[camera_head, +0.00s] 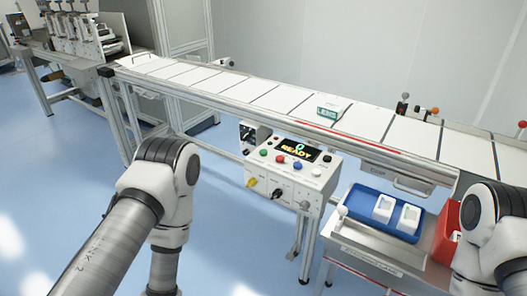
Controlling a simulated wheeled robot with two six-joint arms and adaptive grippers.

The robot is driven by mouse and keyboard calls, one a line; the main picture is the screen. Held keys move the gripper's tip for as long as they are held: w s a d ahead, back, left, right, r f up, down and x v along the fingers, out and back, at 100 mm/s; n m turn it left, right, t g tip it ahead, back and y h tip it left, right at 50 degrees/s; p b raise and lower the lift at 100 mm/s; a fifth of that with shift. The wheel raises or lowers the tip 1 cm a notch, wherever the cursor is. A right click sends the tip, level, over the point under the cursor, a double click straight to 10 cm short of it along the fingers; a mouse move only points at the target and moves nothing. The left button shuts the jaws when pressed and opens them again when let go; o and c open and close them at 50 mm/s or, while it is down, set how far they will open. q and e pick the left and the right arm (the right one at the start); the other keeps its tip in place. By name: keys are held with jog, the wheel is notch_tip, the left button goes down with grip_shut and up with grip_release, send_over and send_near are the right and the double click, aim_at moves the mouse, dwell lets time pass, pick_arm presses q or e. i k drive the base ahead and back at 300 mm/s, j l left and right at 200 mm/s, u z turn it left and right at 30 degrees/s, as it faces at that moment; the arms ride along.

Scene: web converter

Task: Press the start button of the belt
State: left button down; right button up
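The control box (293,180) stands below the near side of the belt (265,95). Its small screen (297,151) shows the word READY in yellow under a green figure. Several buttons sit on its sloped top around the screen, among them a green button (264,153) and a red button (279,159). Their labels are too small to read. My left arm bends in front of the box's left side, and my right arm is at the right edge. Both grippers are outside the view, so their states and distances from the buttons do not show.
A small green-and-white pack (328,113) lies on the belt. Right of the box, a blue tray (360,207) with two white items rests on a metal stand (350,233). A red bin (445,233) is beside it, partly behind my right arm. Blue floor is open at left.

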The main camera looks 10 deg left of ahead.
aim_at(262, 153)
jog(key=i+j+z, duration=0.15)
jog(key=i+j, duration=0.15)
jog(key=i+j+z, duration=0.3)
jog(key=i+j, duration=0.2)
jog(key=j, duration=0.25)
jog(key=i+j+z, duration=0.15)
jog(key=j, duration=0.25)
jog(key=i, duration=0.05)
